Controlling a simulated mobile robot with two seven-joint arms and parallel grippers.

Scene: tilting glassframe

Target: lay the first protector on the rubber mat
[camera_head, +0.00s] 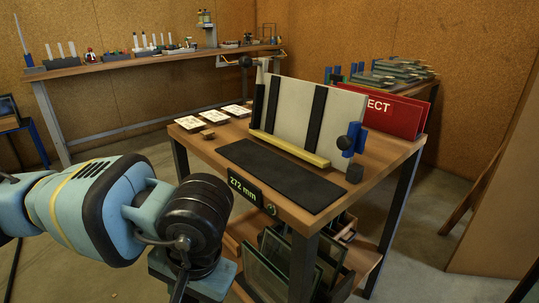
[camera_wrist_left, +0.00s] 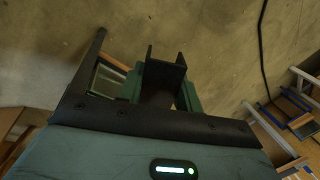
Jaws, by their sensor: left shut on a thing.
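The rubber mat (camera_head: 280,178) is a bare, dark strip along the near side of the wooden worktable. It lies in front of a pale upright board with two dark vertical strips. My left arm comes in from the left in the head view, and its gripper fingertips are out of that frame at the bottom. In the left wrist view, my left gripper (camera_wrist_left: 160,92) has its green fingers closed on a dark, channel-shaped piece, which looks like the protector (camera_wrist_left: 163,78). Bare floor shows behind it. My right gripper is not in view.
The worktable (camera_head: 224,142) carries white cards (camera_head: 215,115), a small wooden block (camera_head: 207,133), a yellow ledge (camera_head: 290,148) and a red sign (camera_head: 395,113). A label reading 272 mm (camera_head: 245,191) is on its front edge. Glass panes (camera_head: 285,262) stand in the shelf below.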

